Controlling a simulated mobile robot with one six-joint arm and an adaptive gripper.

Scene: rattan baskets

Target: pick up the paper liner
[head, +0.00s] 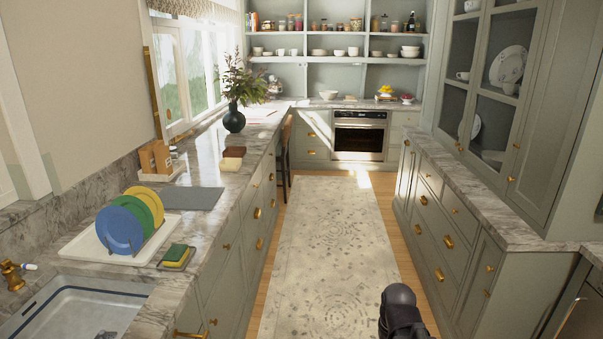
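I cannot make out a paper liner for certain in the head view. A pale flat patch (262,115) lies on the left counter past the vase, too small and bright to identify. A black rounded part of my own arm shows at the bottom right of centre, over the rug. The fingers of my gripper do not show, so I see nothing held.
The left counter (205,165) carries a dish rack with coloured plates (131,222), a sponge (174,252), a grey mat (190,198) and a dark vase (234,119). A sink (75,312) is nearest. The rug (327,240) aisle is clear up to the oven (358,136).

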